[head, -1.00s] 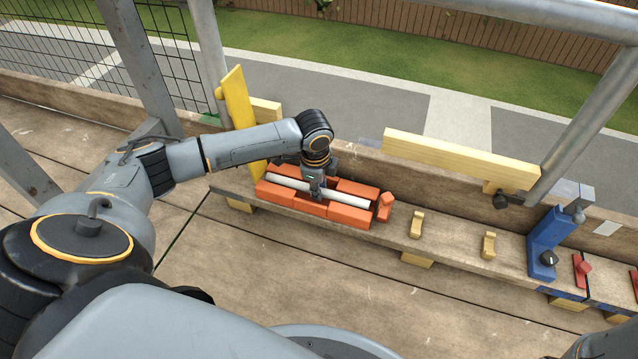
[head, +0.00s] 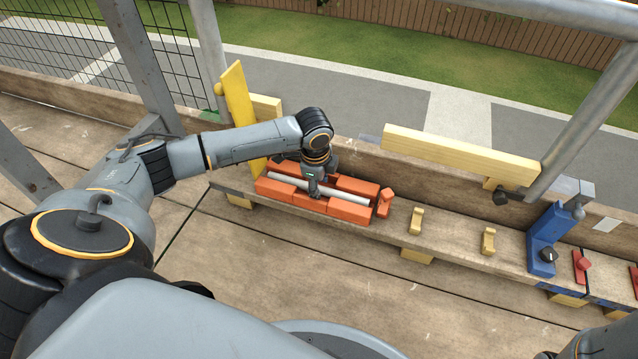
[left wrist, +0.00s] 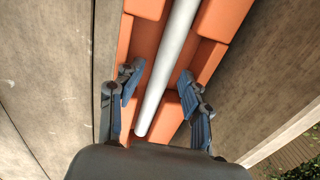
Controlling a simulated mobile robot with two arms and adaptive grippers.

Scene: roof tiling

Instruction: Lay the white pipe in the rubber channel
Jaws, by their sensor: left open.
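The white pipe (head: 288,182) lies lengthwise between two rows of orange blocks (head: 312,203) that form the channel on the plank. In the left wrist view the pipe (left wrist: 168,70) runs between the orange walls (left wrist: 212,60), with its near end between my fingers. My left gripper (head: 315,192) points down over the middle of the channel. In the left wrist view its blue-padded fingers (left wrist: 158,84) are open, one on each side of the pipe and apart from it. The gripper hides part of the pipe in the head view. My right gripper does not show.
A yellow board (head: 240,110) stands at the left end of the channel. To the right on the plank are a red-orange piece (head: 385,202), two yellow cradles (head: 416,221) and a blue bracket (head: 546,240). A pale wooden beam (head: 460,157) and a metal post stand behind.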

